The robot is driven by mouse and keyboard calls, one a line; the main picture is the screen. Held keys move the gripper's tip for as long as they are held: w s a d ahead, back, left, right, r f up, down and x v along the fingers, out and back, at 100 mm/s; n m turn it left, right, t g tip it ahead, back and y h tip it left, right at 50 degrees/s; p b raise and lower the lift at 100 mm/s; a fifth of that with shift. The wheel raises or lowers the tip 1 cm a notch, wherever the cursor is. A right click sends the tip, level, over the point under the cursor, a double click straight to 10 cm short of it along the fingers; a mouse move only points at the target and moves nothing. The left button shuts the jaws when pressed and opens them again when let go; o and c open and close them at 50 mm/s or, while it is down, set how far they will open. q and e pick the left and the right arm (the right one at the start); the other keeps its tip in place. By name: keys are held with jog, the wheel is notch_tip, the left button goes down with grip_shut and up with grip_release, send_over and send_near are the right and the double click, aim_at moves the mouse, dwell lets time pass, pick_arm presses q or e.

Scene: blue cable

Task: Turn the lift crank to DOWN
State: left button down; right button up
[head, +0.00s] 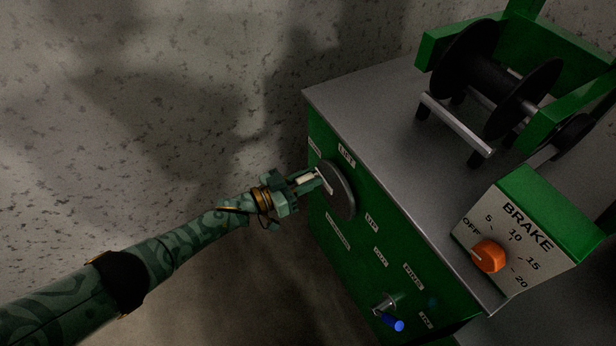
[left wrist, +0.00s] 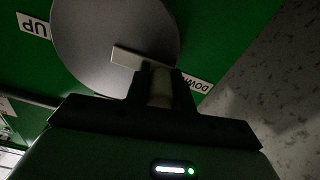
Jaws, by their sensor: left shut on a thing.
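The lift crank has a round grey disc (head: 342,190) on the left part of the green cabinet's front, under a LIFT label (head: 347,156). My left gripper (head: 316,182) is at the disc, shut on the crank handle. In the left wrist view the pale handle (left wrist: 161,88) stands between the two dark fingers, and a light crank bar (left wrist: 127,57) lies on the grey disc (left wrist: 105,30). The handle end of the bar is beside the DOWN label (left wrist: 192,82), which a finger partly covers. The UP label (left wrist: 34,25) is on the opposite side. My right gripper is not in view.
The green cabinet has a grey top (head: 375,110) bearing a black reel (head: 490,80) in a green frame. A BRAKE box with an orange knob (head: 489,256) stands at the right. A blue-handled lever (head: 392,321) sticks out lower down. A speckled wall is behind.

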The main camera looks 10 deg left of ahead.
pick_arm(q)
jog(key=shift+a, duration=0.1)
dwell(0.3)
jog(key=c, duration=1.2)
grip_release()
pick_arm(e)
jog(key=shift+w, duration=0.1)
pick_arm(q)
jog(key=shift+s+a, duration=0.1)
jog(key=p+v, duration=0.4)
jog(key=v, duration=1.2)
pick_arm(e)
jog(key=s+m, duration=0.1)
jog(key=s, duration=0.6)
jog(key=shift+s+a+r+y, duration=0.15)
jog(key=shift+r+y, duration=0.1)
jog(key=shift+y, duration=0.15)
